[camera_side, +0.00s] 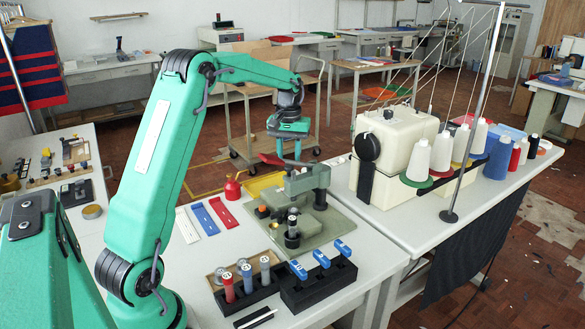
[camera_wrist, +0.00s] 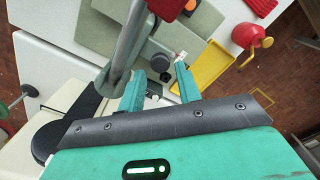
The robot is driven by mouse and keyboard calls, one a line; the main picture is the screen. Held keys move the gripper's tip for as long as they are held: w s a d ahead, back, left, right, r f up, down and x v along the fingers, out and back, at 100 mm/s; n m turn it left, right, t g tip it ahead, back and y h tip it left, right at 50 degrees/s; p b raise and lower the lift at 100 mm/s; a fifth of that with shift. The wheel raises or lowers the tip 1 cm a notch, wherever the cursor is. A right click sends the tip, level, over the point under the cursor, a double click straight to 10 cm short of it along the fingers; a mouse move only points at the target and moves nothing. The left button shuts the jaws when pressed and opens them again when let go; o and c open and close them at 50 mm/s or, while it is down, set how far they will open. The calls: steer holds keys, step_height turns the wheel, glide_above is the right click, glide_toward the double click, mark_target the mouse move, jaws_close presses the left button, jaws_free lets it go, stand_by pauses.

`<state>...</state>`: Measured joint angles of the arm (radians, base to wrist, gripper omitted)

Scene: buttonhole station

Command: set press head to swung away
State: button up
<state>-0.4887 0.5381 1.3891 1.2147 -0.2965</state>
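The press (camera_side: 307,180) stands on a grey-green base plate (camera_side: 345,226) on the near table. Its grey-green head reaches over the plate, above a dark post with a light top (camera_side: 292,226). A dark red lever (camera_side: 272,160) shows at the head's upper left. My gripper (camera_side: 289,157) is above the press head, pointing down. In the wrist view my gripper (camera_wrist: 159,71) has its two teal fingers apart, with nothing clearly held between them. A grey metal bar (camera_wrist: 130,40) runs beside the left finger. I cannot tell whether a finger touches the press.
A red oil can (camera_side: 232,189) and yellow tray (camera_side: 262,185) stand behind-left of the press. Coloured strips (camera_side: 205,219) lie left. Black racks (camera_side: 318,284) with blue pieces and cylinders are in front. A cream sewing machine (camera_side: 395,150) and thread cones stand right.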

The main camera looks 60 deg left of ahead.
steer(key=shift+f, duration=1.5)
jaws_close()
